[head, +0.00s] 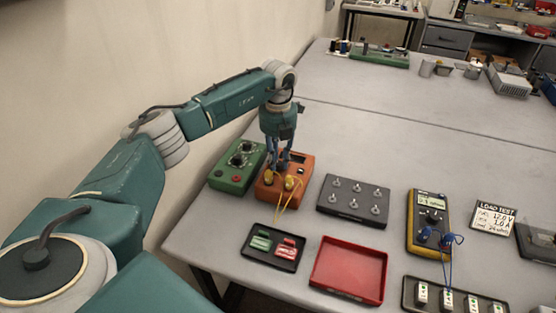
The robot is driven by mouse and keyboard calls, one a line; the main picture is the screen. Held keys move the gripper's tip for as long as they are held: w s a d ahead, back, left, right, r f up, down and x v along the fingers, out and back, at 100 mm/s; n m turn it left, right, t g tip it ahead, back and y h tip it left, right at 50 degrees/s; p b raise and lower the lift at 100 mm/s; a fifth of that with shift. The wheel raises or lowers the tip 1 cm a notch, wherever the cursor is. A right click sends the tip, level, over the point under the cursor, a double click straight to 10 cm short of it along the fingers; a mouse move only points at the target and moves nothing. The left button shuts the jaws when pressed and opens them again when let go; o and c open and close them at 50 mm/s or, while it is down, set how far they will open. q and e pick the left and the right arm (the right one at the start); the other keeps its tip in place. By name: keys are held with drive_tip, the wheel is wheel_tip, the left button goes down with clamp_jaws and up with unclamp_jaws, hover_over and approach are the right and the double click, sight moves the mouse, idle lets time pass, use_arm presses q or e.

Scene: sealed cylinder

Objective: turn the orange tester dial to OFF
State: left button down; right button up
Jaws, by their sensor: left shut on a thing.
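The orange tester (303,172) is a small box near the left edge of the table. Two yellow plugs with yellow leads sit in its front part. My left gripper (279,165) points down over the back of the tester, its fingers close together and shut at the place of the dial. The dial itself is hidden by the fingers, so its setting cannot be read. My right gripper is not in view.
A green box with dials (238,166) stands close at the tester's left, and a dark panel with several switches (351,204) at its right. In front are a black tray (284,262) with green and red parts and an empty red tray (348,272). A yellow multimeter (428,205) stands further right.

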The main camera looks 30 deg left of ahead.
sight(278, 163)
use_arm(q)
drive_tip(key=shift+r, duration=0.1)
drive_tip(key=c, duration=1.5)
unclamp_jaws()
drive_tip(key=shift+c, duration=0.2)
wheel_tip(278, 163, up, 12)
drive_tip(key=shift+r, duration=0.1)
